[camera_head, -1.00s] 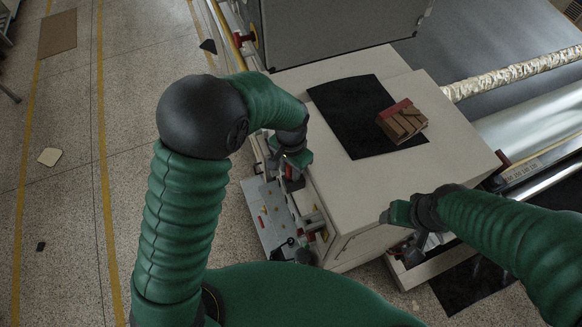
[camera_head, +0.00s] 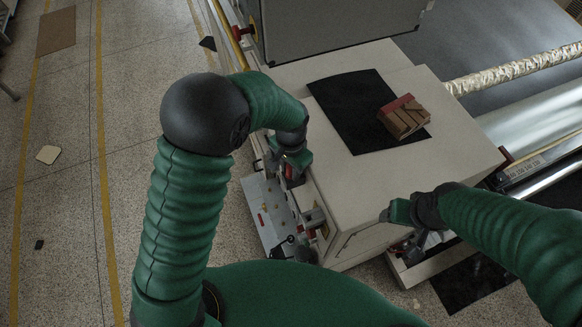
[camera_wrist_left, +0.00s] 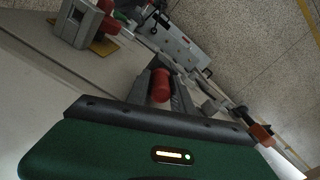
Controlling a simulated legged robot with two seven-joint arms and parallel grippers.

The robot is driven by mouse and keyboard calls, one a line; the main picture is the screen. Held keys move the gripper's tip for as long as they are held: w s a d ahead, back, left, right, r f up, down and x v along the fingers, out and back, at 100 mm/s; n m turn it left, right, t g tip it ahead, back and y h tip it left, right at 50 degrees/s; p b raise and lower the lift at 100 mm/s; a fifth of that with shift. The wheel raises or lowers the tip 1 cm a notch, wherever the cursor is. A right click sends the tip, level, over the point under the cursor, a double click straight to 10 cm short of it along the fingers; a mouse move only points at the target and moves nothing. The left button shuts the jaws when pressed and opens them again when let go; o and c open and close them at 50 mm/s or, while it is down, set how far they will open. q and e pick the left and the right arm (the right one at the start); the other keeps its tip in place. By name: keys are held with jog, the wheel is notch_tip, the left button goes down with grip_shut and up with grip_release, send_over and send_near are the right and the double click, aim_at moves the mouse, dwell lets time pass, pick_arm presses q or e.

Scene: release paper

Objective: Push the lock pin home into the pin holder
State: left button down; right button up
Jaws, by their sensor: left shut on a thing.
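My left gripper (camera_head: 290,182) points down beside the left side of the pale machine. In the left wrist view, my left gripper (camera_wrist_left: 160,88) is shut on a red cylinder (camera_wrist_left: 161,84), which looks like the lock pin's grip. The rest of the pin is hidden, and I cannot tell how far it sits in the holder. A grey block with a red part (camera_wrist_left: 82,22), possibly the pin holder, shows at the upper left of that view. My right gripper (camera_head: 412,252) is low by the machine's front right corner, and its fingers are too unclear to read.
The pale machine top (camera_head: 450,120) carries a black sheet (camera_head: 345,115) and a brown and red box (camera_head: 404,117). A grey metal plate (camera_head: 262,212) with small parts lies low on the machine's left side.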

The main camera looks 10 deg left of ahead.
pick_arm(q)
jog(key=shift+f, duration=0.2)
jog(key=c, duration=1)
grip_release()
jog(key=shift+c, duration=0.2)
notch_tip(320, 180, up, 17)
jog(key=p, duration=1)
jog(key=shift+f, duration=0.1)
